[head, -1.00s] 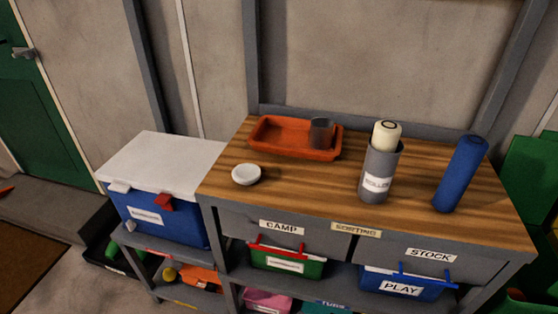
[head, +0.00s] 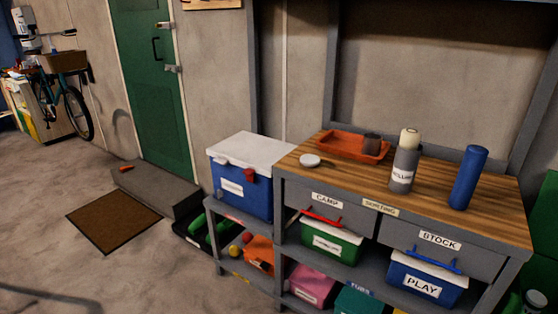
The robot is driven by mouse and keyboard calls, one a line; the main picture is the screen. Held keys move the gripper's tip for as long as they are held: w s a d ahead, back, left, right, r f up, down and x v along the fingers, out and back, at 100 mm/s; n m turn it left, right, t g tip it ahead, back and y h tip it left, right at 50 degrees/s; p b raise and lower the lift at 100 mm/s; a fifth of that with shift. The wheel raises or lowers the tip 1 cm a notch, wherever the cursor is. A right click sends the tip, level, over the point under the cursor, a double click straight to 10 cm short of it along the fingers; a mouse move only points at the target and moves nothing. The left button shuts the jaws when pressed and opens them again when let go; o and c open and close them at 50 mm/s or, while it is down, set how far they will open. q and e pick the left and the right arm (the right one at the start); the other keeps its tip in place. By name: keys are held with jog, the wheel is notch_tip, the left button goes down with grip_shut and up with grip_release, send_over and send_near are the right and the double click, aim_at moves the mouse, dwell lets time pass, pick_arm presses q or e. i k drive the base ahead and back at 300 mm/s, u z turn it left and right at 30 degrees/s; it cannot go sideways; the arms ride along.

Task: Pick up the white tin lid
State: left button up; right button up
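A small round white lid-like piece (head: 310,160) lies on the left part of the wooden bench top (head: 340,184), near its left edge. It looks like the white tin lid, though it is small in view. It is in front of the orange tray (head: 325,146), apart from it. Neither of my grippers shows in the head view.
A grey cup (head: 372,144) is in the tray. A grey cylinder with a cream top (head: 404,165) and a blue cylinder (head: 467,178) stand on the bench. A white-lidded blue cooler (head: 240,188) is left of it. Open floor (head: 120,270) lies left, with a brown mat (head: 114,221).

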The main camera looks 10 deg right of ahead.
aim_at(309, 160)
jog(key=u, duration=0.55)
jog(key=i, duration=0.85)
jog(key=u, duration=0.15)
